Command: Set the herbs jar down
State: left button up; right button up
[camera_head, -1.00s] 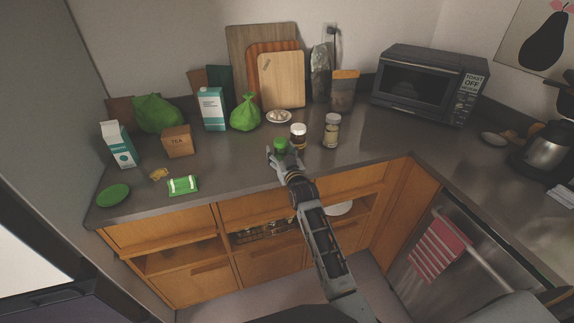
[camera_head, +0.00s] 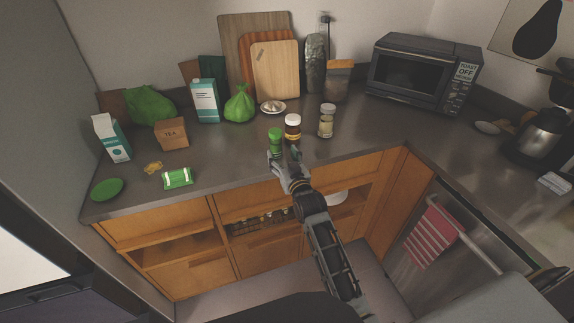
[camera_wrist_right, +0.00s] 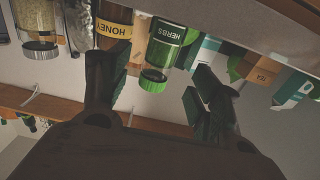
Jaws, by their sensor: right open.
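The herbs jar (camera_head: 275,137) is a small green jar on the grey counter (camera_head: 235,160), near its front edge. In the right wrist view its HERBS label (camera_wrist_right: 166,34) appears upside down. My right gripper (camera_head: 283,154) is on the front side of the jar. Its fingers are spread, and in the wrist view the jar shows beyond and between the fingertips (camera_wrist_right: 160,72), with visible gaps on both sides. The jar looks upright and unheld. My left gripper is in neither view.
A honey jar (camera_head: 293,127) stands close to the right of the herbs jar, with a pale-filled jar (camera_head: 326,121) further right. A green packet (camera_head: 177,178) lies left; counter between is clear.

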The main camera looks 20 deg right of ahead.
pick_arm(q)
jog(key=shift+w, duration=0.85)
pick_arm(e)
jog(key=s, duration=0.4)
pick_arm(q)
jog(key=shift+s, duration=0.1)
